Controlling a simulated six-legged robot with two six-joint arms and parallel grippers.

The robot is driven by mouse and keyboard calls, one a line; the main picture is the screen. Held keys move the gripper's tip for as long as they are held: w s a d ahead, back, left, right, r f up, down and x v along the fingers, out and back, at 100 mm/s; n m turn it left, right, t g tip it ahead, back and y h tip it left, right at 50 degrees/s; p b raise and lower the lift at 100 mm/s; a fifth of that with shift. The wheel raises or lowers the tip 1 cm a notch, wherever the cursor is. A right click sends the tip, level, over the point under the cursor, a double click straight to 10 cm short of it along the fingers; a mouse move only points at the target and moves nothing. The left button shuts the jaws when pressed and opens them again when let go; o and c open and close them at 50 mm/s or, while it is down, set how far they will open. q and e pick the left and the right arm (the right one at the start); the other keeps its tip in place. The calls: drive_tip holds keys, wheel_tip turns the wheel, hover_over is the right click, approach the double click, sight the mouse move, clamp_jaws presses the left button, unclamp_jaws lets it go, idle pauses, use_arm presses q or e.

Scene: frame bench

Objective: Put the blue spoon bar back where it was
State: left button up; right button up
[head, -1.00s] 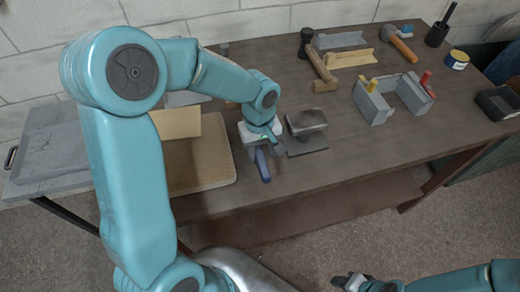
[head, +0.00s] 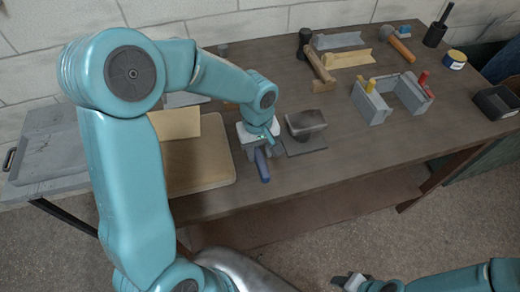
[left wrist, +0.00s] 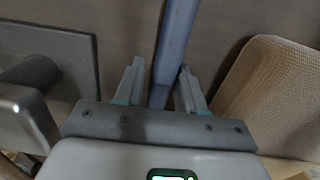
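The blue spoon bar (head: 262,166) points toward the bench's front edge, between the tan board and a dark metal block. My left gripper (head: 258,150) is low over the bench at the bar's rear part. In the left wrist view the blue bar (left wrist: 175,40) runs between the two fingers of my left gripper (left wrist: 161,75). The fingers stand apart, with a gap on the bar's left side and the right fingertip close to it. Whether the bar rests on the bench is unclear. My right gripper (head: 352,282) is low at the bottom edge, away from the bench.
The tan board (head: 220,178) is left of the bar. The metal block (head: 306,122) on its plate is close on the right. A grey frame with clamps (head: 372,106), a mallet (head: 320,70) and a black tray (head: 497,102) are farther right. The bench's front middle is clear.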

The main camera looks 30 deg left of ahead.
sight(257, 150)
use_arm(q)
drive_tip(key=shift+s+f, duration=0.35)
drive_tip(key=shift+a+r+p, duration=0.1)
drive_tip(key=shift+r+p, duration=0.25)
drive_tip(key=shift+p, duration=0.15)
wheel_tip(257, 150, up, 12)
drive_tip(key=shift+w+a, duration=0.3)
drive_tip(key=shift+w, duration=0.15)
drive_tip(key=shift+a, duration=0.1)
drive_tip(key=shift+s+r, duration=0.1)
drive_tip(key=shift+r, duration=0.05)
